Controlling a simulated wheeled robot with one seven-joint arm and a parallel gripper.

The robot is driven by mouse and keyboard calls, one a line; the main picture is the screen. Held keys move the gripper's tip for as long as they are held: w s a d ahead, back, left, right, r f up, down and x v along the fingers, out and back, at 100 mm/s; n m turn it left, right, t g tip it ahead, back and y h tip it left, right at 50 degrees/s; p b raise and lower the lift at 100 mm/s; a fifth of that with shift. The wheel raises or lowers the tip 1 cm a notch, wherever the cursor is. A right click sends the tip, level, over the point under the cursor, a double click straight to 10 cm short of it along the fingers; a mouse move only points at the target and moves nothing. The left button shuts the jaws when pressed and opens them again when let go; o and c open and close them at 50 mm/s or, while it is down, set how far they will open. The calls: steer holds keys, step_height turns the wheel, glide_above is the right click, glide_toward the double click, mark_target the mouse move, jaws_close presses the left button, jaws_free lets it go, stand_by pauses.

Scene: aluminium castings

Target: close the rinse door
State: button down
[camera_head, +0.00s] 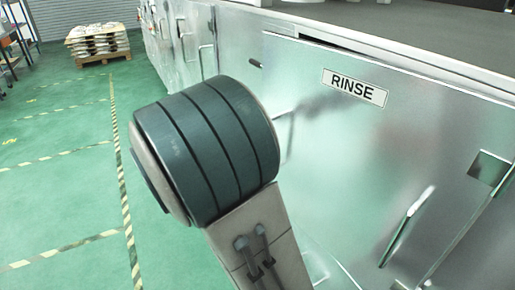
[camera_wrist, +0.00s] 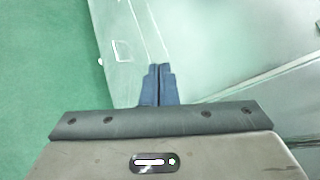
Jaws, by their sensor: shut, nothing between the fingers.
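The rinse door (camera_head: 340,140) is a shiny metal panel with a white "RINSE" label (camera_head: 355,88) near its top. A narrow dark gap shows along part of its top edge, so it may stand slightly ajar; how far I cannot tell. A pale bar handle (camera_head: 408,225) is at its lower right. My arm hides part of the panel's left side. My gripper (camera_wrist: 160,70) shows only in the wrist view, its blue fingers together and empty. Pale metal panelling (camera_wrist: 215,45) lies beyond the fingertips; contact cannot be told.
More metal panels with handles (camera_head: 207,60) run back along the machine. A grey worktop (camera_head: 400,18) lies above the door. Green floor with striped tape (camera_head: 70,150) is clear at left. A loaded pallet (camera_head: 98,45) and a shelf stand far back.

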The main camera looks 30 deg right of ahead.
steer(key=s+r+m+g+h+b, duration=0.1)
steer(key=s+m+g+h, duration=0.35)
steer(key=m, duration=0.35)
steer(key=s+m+g+h+b, duration=0.1)
steer(key=s+m+g+h, duration=0.3)
steer(key=m, duration=0.5)
steer(key=w+d+t+h+p, duration=0.1)
steer(key=w+d+p, duration=0.1)
steer(key=d, duration=1.1)
steer(key=shift+w+p, duration=0.35)
steer(key=shift+w, duration=0.25)
